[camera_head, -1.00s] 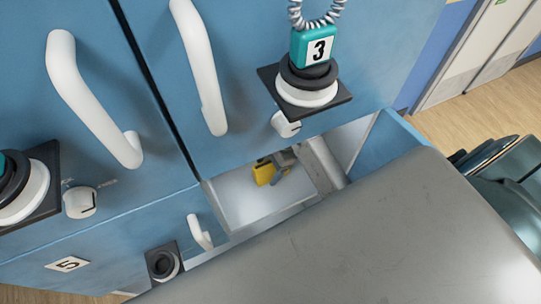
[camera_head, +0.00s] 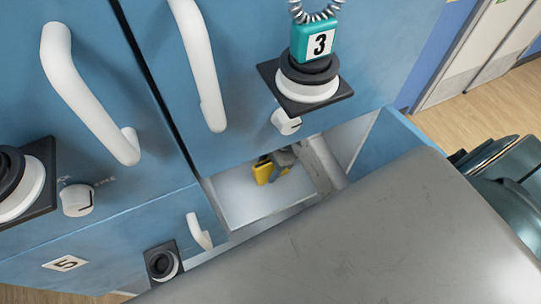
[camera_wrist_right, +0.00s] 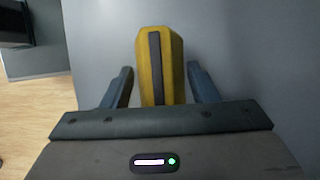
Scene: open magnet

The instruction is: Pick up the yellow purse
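The yellow purse (camera_head: 263,173) lies in the open drawer (camera_head: 232,192) below the blue cabinet front. In the right wrist view the purse (camera_wrist_right: 172,62) is a yellow block with a dark stripe along its middle. My right gripper (camera_head: 284,159) reaches down into the drawer beside the purse. In the right wrist view its two fingers (camera_wrist_right: 160,76) stand on either side of the purse, with a gap showing at each side. It is open. My left gripper is not in the views.
Another fixture is at the left edge (camera_head: 22,187). The drawer's blue side wall (camera_head: 385,140) is close to my right arm.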

